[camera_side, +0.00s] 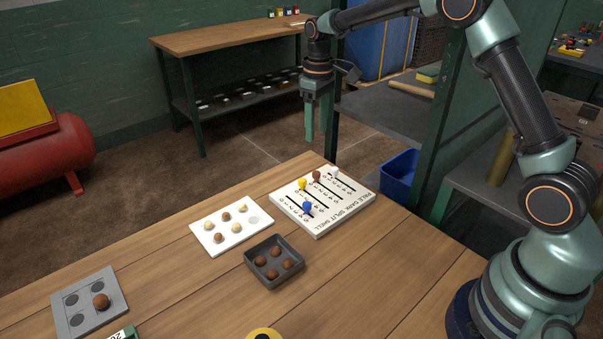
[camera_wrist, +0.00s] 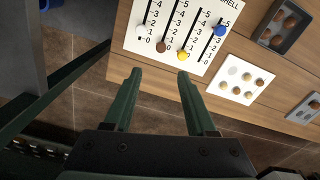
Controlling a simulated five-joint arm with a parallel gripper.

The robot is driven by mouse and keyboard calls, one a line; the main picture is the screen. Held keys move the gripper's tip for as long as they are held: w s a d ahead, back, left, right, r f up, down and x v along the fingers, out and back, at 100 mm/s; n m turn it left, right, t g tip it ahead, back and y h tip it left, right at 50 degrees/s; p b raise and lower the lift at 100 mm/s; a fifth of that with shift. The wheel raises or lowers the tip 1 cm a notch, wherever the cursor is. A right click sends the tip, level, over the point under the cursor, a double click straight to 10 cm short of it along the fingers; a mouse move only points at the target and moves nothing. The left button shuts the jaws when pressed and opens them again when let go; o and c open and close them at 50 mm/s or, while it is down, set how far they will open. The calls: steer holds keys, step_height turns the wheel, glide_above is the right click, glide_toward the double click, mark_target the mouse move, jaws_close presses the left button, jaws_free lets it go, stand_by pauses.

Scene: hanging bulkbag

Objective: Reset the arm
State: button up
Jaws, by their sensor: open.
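My gripper (camera_side: 316,130) is raised in the air beyond the far edge of the wooden table (camera_side: 400,262), pointing down. Its two green fingers stand apart with nothing between them, and it also shows in the wrist view (camera_wrist: 160,75). In the side view the gripper is behind and above the white slider board (camera_side: 350,207), touching nothing. The board has PALE, DARK, SPLIT and SHELL scales with white, brown, yellow and blue knobs. The board (camera_wrist: 150,52) is ahead of the fingers in the wrist view.
A white tray (camera_side: 215,243) holds several pale and brown balls. A dark tray (camera_side: 250,269) holds several brown balls. A grey plate (camera_side: 72,325) with round recesses holds one brown ball. A green shelf post (camera_side: 445,130) stands right of the gripper; a blue bin (camera_side: 398,175) sits beyond the table.

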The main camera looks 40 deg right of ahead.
steer(key=shift+r, duration=0.25)
steer(key=s+a+r+m+t, duration=0.1)
steer(key=s+a+r+t, duration=0.1)
steer(key=s+r, duration=0.5)
steer(key=s+a+r+m+t, duration=0.15)
steer(key=s+r, duration=0.25)
steer(key=s, duration=0.5)
steer(key=s+f+t, duration=0.1)
steer(key=s+t, duration=0.1)
steer(key=s, duration=0.4)
steer(key=shift+s+a+f, duration=0.2)
steer(key=shift+s+f, duration=0.05)
steer(key=shift+f, duration=0.1)
